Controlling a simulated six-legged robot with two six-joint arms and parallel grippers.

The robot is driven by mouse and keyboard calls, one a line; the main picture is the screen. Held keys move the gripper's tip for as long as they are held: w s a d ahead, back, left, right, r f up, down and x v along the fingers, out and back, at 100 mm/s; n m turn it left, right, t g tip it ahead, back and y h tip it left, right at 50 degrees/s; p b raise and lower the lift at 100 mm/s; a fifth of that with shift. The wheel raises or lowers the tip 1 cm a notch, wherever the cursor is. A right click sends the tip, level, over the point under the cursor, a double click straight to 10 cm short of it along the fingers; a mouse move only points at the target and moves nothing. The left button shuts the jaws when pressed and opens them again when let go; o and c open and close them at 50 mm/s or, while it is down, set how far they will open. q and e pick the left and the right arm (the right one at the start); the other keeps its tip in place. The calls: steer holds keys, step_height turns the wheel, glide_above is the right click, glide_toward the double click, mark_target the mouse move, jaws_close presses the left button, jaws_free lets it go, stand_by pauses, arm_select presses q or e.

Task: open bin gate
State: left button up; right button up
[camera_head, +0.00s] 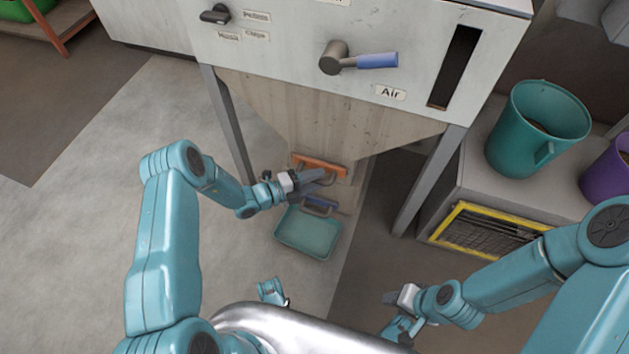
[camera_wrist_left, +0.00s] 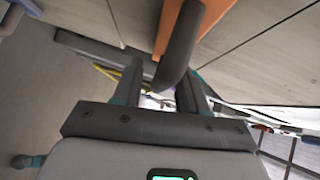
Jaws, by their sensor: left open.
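The bin's wooden hopper (camera_head: 300,115) narrows down to an orange gate plate (camera_head: 322,165) at its lower front. In the left wrist view the orange plate (camera_wrist_left: 222,22) carries a dark curved handle (camera_wrist_left: 180,48). My left gripper (camera_head: 315,180) is at the gate, just below the orange plate. Its jaws (camera_wrist_left: 160,92) are open, and the handle's lower end shows between the fingers. I cannot tell whether either finger touches it. My right gripper (camera_head: 396,298) is low at the right, away from the bin; its jaw opening is unclear.
A teal tray (camera_head: 308,248) lies below the gate, with a blue handle (camera_head: 320,203) just above it. A blue-handled air valve (camera_head: 372,61) and black knob (camera_head: 215,14) are on the upper panel. Teal (camera_head: 530,125) and purple (camera_head: 607,175) buckets stand right.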

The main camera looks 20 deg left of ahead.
arm_select(q)
jaws_close()
steer(key=s+p, duration=0.3)
steer(key=s, duration=0.4)
steer(key=shift+s+a+p, duration=0.15)
steer(key=shift+s+p, duration=0.15)
steer(key=shift+s, duration=0.05)
jaws_free()
